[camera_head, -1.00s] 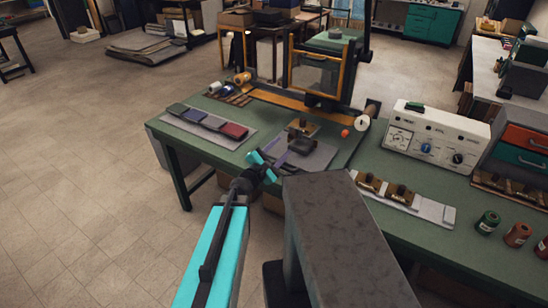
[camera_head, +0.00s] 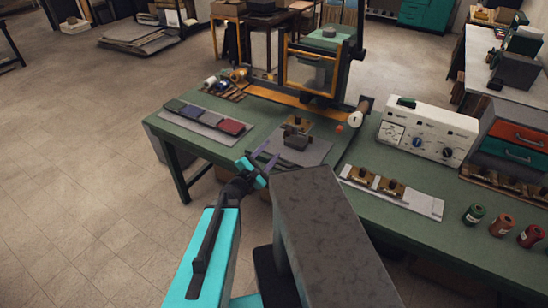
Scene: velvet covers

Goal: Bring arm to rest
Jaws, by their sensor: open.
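My gripper (camera_head: 264,161) is at the end of my cyan and black arm, at the front edge of the green workbench (camera_head: 215,139). Its two purple-grey fingers are spread open with nothing between them. They point toward a dark block with a brass piece (camera_head: 297,135) on a grey mat (camera_head: 316,151). A gap between the fingers and the block seems to remain, but the exact distance cannot be told.
A grey strip (camera_head: 228,141) with several velvet covers lies left of my gripper. A framed press (camera_head: 312,68) stands behind. A white control box (camera_head: 425,131), brass pieces on a white strip (camera_head: 420,203) and thread spools (camera_head: 502,225) are at right.

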